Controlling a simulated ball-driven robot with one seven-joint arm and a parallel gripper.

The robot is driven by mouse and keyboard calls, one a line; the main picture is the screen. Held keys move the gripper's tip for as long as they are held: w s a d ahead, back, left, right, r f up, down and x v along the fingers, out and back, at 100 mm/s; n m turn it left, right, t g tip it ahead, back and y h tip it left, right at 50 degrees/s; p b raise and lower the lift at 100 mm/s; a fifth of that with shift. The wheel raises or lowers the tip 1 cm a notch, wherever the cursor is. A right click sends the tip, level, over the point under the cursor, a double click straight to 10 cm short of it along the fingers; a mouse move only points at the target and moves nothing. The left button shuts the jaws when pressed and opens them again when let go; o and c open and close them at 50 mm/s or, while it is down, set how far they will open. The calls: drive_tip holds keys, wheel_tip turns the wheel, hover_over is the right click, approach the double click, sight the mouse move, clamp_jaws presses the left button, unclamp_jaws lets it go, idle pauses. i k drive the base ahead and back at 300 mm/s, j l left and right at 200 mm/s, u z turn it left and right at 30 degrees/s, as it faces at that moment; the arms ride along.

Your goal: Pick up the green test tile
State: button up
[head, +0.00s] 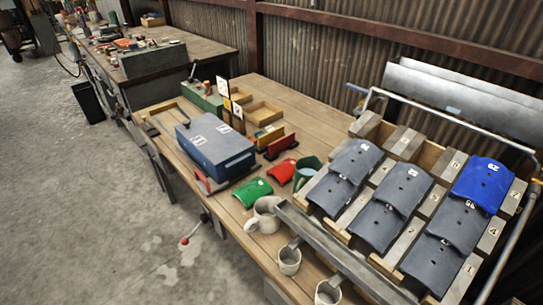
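The green test tile (252,192) lies on the wooden bench top, near its front edge. It is a small curved green piece with a white mark and a dark hole. A red tile (283,172) lies just behind and to the right of it, apart from it. Nothing covers the green tile. My gripper is not in view.
A blue-grey box (215,146) stands left of the green tile. A rack of grey and blue tiles (403,143) fills the right.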

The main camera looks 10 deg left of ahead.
sight(249, 193)
drive_tip(key=k+j, duration=0.2)
drive_tip(key=k, duration=0.3)
drive_tip(key=k+j+z, duration=0.15)
drive_tip(key=k, duration=0.3)
drive_tip(key=i+j, duration=0.2)
drive_tip(key=j, duration=0.15)
drive_tip(key=i+j, duration=0.15)
drive_tip(key=j, duration=0.25)
drive_tip(key=i+j, duration=0.2)
drive_tip(key=j, duration=0.15)
drive_tip(key=i+j+u, duration=0.1)
drive_tip(key=j, duration=0.3)
drive_tip(key=i, duration=0.05)
